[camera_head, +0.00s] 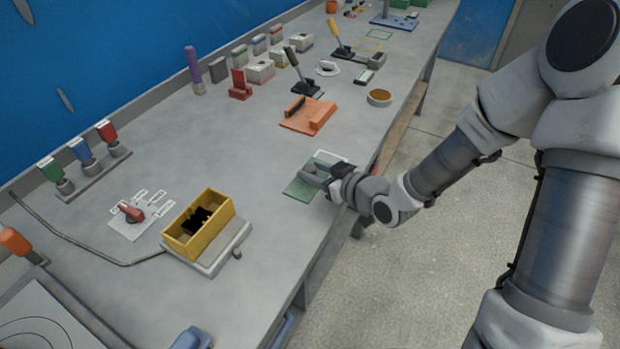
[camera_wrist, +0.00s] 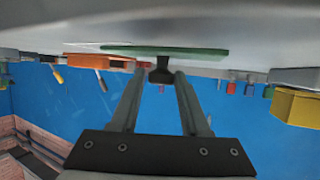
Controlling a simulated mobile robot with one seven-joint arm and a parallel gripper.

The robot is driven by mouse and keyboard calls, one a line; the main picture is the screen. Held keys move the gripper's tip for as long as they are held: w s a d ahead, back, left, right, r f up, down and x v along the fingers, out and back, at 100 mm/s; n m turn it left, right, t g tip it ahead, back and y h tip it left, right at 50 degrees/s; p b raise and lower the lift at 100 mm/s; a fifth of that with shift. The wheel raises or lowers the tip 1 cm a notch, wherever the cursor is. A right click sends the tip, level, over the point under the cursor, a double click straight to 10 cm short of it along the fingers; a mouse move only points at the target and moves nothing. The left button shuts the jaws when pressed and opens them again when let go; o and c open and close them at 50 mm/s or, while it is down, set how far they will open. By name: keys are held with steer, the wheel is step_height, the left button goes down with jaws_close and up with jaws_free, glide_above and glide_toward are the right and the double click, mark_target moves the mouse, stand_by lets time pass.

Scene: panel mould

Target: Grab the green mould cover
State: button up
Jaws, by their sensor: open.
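The green mould cover (camera_head: 299,191) lies flat near the front edge of the workbench, beside a white-outlined patch. In the wrist view, which looks upside down, the green mould cover (camera_wrist: 190,51) shows as a thin green plate with a dark knob (camera_wrist: 160,74) standing on it. My gripper (camera_head: 309,172) is low over the cover, reaching in from the bench's front edge. My gripper's two fingers (camera_wrist: 160,76) are apart, with the knob between their tips in the picture. I cannot tell whether they touch it. In the head view the fingers hide the knob.
An orange mould block (camera_head: 308,114) lies behind the cover. A yellow bin (camera_head: 184,250) on a scale stands at the front left. A small round bowl (camera_head: 379,97) is at the right near the edge. The bench (camera_head: 250,150) is clear just left of the cover.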

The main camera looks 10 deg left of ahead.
mark_target(302, 166)
steer(key=x, duration=0.4)
steer(key=shift+w+a+b, duration=0.15)
steer(key=shift+a+b, duration=0.15)
steer(key=shift+a, duration=0.05)
jaws_close()
